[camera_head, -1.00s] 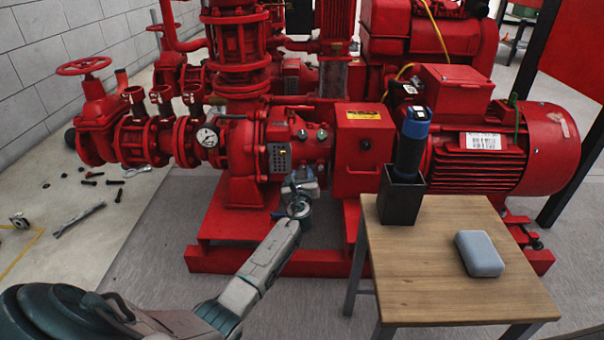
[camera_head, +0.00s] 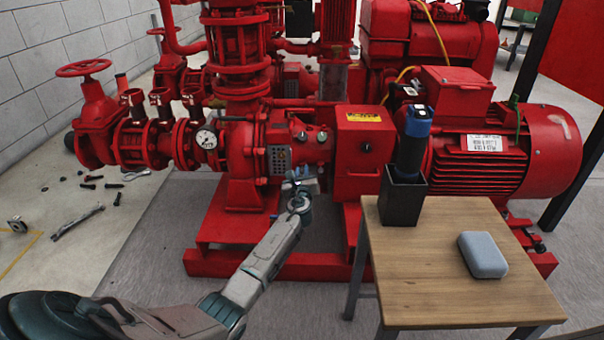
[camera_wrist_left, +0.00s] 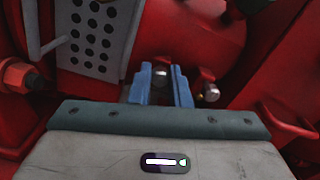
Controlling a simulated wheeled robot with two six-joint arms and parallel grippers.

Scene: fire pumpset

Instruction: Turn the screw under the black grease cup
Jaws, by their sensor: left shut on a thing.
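My left gripper (camera_head: 300,177) is at the front of the red pump housing, beside the perforated grey plate (camera_head: 279,158). In the left wrist view, its blue jaws (camera_wrist_left: 161,80) are nearly together on a small bright-tipped screw (camera_wrist_left: 161,71), which they mostly hide. A second shiny screw (camera_wrist_left: 211,92) sticks out to the right of the jaws, apart from them. My right gripper is out of view.
A wooden table (camera_head: 445,290) stands at the right with a black holder (camera_head: 402,203), a blue-topped cylinder (camera_head: 412,140) and a grey case (camera_head: 483,255). A red box (camera_head: 363,150) is just right of the gripper. Loose bolts lie on the left floor.

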